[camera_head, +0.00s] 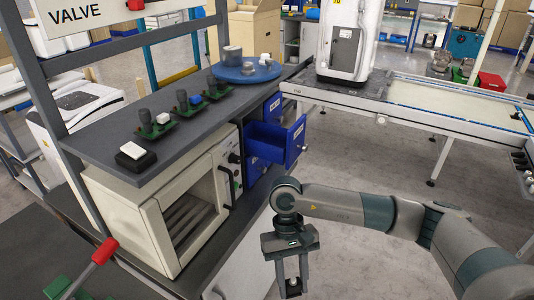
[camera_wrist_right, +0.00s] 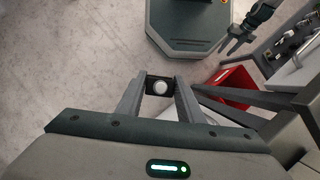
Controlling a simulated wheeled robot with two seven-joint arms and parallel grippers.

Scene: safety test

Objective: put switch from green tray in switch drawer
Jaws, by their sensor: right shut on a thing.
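My right gripper (camera_head: 291,287) is shut on a small dark switch with a round white top (camera_wrist_right: 159,86). It holds it in the air, to the right of the bench and above the floor. An open blue drawer (camera_head: 295,141) sticks out of the blue drawer unit under the bench top, above and beyond the gripper; its label is too small to read. Several small green trays (camera_head: 155,133) with dark upright parts stand on the grey bench top. My left gripper (camera_wrist_right: 232,42) seems to show in the right wrist view, fingers apart and empty.
A beige oven-like box (camera_head: 150,215) stands under the bench top (camera_head: 195,133). A round blue stand (camera_head: 246,72) is at the bench's far end. A red-handled lever (camera_head: 104,250) is at lower left. A conveyor (camera_head: 430,98) stands right; floor between is clear.

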